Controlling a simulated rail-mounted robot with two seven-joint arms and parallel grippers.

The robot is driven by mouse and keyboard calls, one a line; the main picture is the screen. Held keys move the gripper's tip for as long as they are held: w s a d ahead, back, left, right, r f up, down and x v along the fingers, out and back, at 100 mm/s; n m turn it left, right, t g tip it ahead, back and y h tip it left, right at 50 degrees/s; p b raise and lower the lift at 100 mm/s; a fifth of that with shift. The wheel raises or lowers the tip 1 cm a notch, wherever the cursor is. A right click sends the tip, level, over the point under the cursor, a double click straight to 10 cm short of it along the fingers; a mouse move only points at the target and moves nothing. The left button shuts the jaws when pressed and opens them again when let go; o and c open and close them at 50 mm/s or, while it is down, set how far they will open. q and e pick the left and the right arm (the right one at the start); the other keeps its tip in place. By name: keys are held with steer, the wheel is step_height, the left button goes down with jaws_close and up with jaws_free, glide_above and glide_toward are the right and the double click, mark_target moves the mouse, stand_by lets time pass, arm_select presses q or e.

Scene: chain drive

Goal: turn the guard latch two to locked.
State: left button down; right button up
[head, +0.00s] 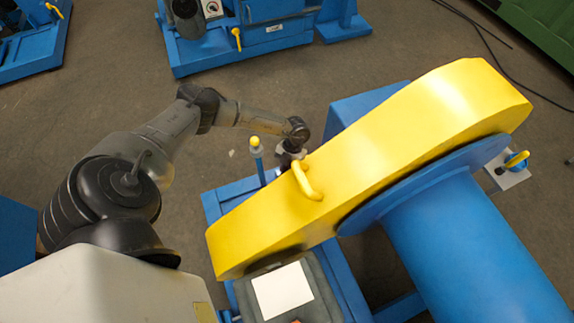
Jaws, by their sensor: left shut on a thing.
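The long yellow chain guard (400,140) lies slantwise over the blue machine, with a yellow handle (308,184) on its near left part. My left gripper (291,158) points down at the guard's far edge, close beside that handle. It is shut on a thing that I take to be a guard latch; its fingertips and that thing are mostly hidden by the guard. Another latch, with a yellow lever on a blue knob (515,161), sits on a pale bracket at the guard's right end. I cannot read a number on either latch. My right gripper is out of view.
A post with a yellow ball knob (256,143) stands just left of my left gripper. A big blue cylinder (470,250) fills the lower right. Other blue machines (275,40) stand at the back. The floor between is clear, apart from a cable at the upper right.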

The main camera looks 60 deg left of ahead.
arm_select(q)
steer(key=n+p, duration=0.2)
steer(key=n+t+h+p, duration=0.1)
steer(key=n+p, duration=0.1)
steer(key=n+t+p, duration=0.1)
steer(key=n+p, duration=0.1)
steer(key=shift+s+r+h, duration=0.15)
steer(key=shift+r+h, duration=0.1)
steer(key=shift+h, duration=0.05)
steer(key=n+p, duration=0.3)
steer(key=shift+f+t, duration=0.1)
steer(key=shift+t, duration=0.3)
steer(key=shift+a+f+n+t+p, duration=0.15)
steer(key=shift+n+t+p, duration=0.25)
steer(key=shift+n+p, duration=0.3)
steer(key=shift+h, duration=0.3)
steer(key=c, duration=1)
jaws_free()
steer(key=shift+c, duration=0.2)
